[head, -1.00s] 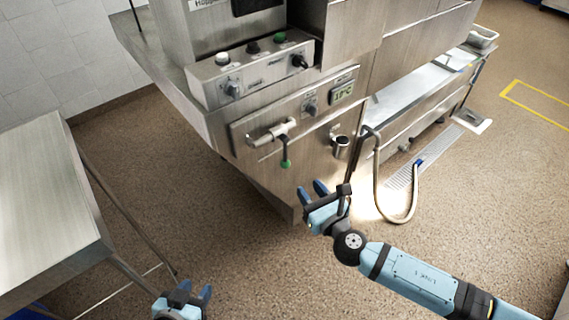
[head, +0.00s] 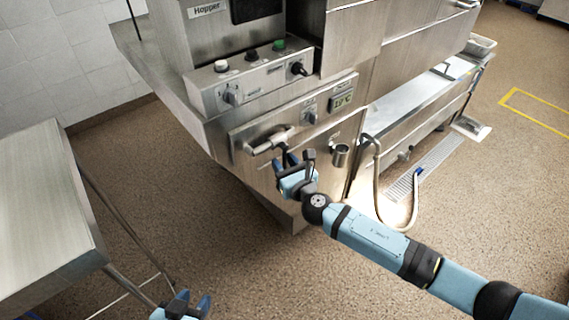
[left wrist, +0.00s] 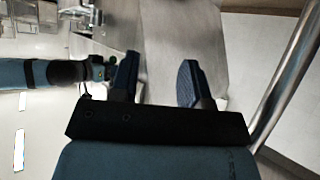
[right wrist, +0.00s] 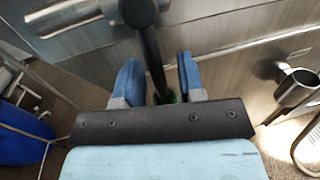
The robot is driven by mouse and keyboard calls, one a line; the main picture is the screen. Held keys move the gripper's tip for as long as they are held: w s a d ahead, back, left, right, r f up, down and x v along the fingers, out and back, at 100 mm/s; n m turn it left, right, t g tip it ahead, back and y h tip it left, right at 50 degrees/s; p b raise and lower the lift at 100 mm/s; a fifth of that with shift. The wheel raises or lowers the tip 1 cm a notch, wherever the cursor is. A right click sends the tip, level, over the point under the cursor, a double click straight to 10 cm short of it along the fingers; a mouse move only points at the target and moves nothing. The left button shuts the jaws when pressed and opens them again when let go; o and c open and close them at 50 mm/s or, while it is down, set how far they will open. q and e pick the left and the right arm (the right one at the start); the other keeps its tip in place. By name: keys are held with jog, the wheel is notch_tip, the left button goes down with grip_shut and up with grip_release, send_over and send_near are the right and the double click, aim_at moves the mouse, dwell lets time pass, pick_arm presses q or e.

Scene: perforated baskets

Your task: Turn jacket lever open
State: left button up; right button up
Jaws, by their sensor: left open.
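The jacket lever hangs from a metal valve body (head: 268,140) on the machine's front panel. In the head view my right gripper (head: 290,162) covers most of the lever. In the right wrist view the black lever rod (right wrist: 150,50) runs down between the two blue fingers of my right gripper (right wrist: 160,82), and its green knob (right wrist: 172,98) shows just above the gripper's body. The fingers are apart, with gaps beside the rod. My left gripper (head: 190,303) is low at the bottom left, away from the lever; in the left wrist view (left wrist: 157,80) it is open and empty.
A control box with knobs (head: 250,75) sits above the lever. A metal cup holder (head: 340,155) and a hose (head: 379,190) are right of my right gripper. A steel table (head: 45,200) stands at the left. Open floor lies between.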

grip_shut()
